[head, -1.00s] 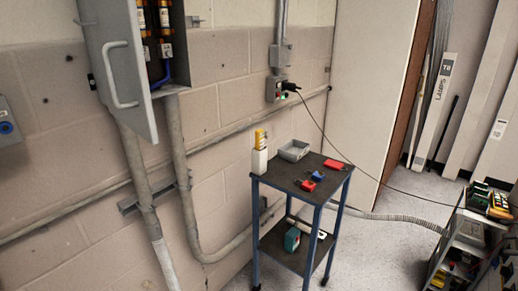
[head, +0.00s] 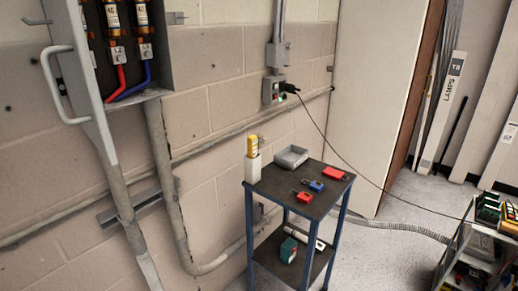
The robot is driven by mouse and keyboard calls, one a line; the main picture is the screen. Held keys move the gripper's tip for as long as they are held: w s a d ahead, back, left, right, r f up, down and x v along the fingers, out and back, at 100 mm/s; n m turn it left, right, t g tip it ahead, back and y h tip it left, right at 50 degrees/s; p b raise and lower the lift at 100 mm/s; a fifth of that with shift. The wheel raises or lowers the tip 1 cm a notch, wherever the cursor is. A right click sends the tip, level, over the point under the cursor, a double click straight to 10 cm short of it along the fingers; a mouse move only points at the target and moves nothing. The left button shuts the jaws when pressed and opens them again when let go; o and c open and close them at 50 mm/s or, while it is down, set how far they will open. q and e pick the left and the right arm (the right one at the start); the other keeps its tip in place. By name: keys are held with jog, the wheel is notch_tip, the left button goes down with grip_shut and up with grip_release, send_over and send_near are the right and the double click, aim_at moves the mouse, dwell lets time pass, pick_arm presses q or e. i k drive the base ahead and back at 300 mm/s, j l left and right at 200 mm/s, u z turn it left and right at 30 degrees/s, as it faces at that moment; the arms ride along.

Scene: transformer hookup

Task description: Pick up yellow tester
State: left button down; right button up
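A yellow tester (head: 252,145) stands upright in a white holder (head: 253,168) at the back left corner of a small cart's dark top (head: 268,188). Its lower part is hidden inside the holder. Neither of my grippers is in the head view.
The cart top also bears a grey tray (head: 291,157), red padlocks (head: 302,197) and a blue padlock (head: 316,185). An open electrical cabinet (head: 155,75) with fuses is on the wall at upper left. A second cart (head: 470,240) with gear stands at right. Grey floor shows between the carts.

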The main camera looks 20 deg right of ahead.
aim_at(253, 147)
jog(key=i+l, duration=0.25)
jog(key=l, duration=0.2)
jog(key=i+l, duration=0.25)
jog(key=l, duration=0.15)
jog(key=i+l+u, duration=0.1)
jog(key=l+u, duration=0.15)
jog(key=u, duration=0.15)
jog(key=i+l+u, duration=0.1)
jog(key=l+u, duration=0.15)
jog(key=u, duration=0.5)
